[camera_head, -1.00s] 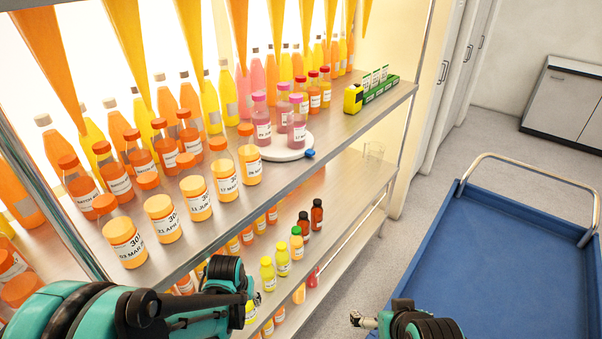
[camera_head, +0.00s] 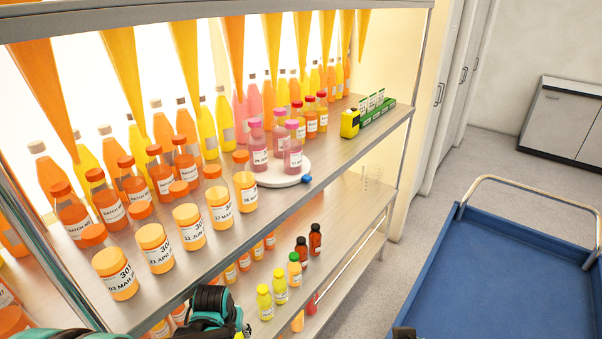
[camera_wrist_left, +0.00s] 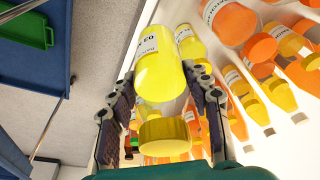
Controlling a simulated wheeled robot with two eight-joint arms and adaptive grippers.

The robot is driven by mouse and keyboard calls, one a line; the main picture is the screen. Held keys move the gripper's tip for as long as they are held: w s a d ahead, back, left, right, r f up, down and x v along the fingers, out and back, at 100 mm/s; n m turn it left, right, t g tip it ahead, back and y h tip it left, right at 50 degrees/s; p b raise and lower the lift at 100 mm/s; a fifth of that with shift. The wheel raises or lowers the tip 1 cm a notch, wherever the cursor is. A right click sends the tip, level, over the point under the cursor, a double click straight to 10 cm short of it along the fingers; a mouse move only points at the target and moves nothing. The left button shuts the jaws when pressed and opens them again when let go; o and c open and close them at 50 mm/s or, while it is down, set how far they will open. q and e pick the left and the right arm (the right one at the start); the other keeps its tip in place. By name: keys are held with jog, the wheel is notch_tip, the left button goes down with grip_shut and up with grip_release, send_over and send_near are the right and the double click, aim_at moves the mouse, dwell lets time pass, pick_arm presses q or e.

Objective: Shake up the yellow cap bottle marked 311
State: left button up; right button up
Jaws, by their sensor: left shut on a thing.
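A bottle with yellow juice (camera_wrist_left: 158,75) and a yellow cap (camera_wrist_left: 164,136) is between the fingers of my left gripper (camera_wrist_left: 162,92) in the left wrist view. The fingers close on its sides. Its white label shows only part of its print, and I cannot read the number 311. Other yellow-capped bottles (camera_head: 264,301) stand on the lower shelf.
The upper shelf (camera_head: 334,155) holds orange-capped jars (camera_head: 153,248), a white turntable (camera_head: 285,173) with pink bottles and a yellow tape measure (camera_head: 350,123). Two dark bottles (camera_head: 315,239) stand on the lower shelf. A blue cart (camera_head: 500,270) stands to the right.

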pick_arm(q)
jog(key=w+d, duration=0.4)
jog(key=s+a, duration=0.3)
jog(key=a, duration=0.1)
jog(key=shift+s, duration=0.4)
jog(key=w+d, duration=0.4)
jog(key=w, duration=0.1)
jog(key=s+a, duration=0.4)
jog(key=s, duration=0.1)
jog(key=shift+s, duration=0.1)
jog(key=shift+s+r, duration=0.2)
jog(key=shift+w+d+f, duration=0.1)
jog(key=shift+w, duration=0.1)
jog(key=shift+s, duration=0.1)
pick_arm(e)
jog(key=shift+s+a+r, duration=0.15)
jog(key=shift+s+a, duration=0.05)
jog(key=shift+s, duration=0.3)
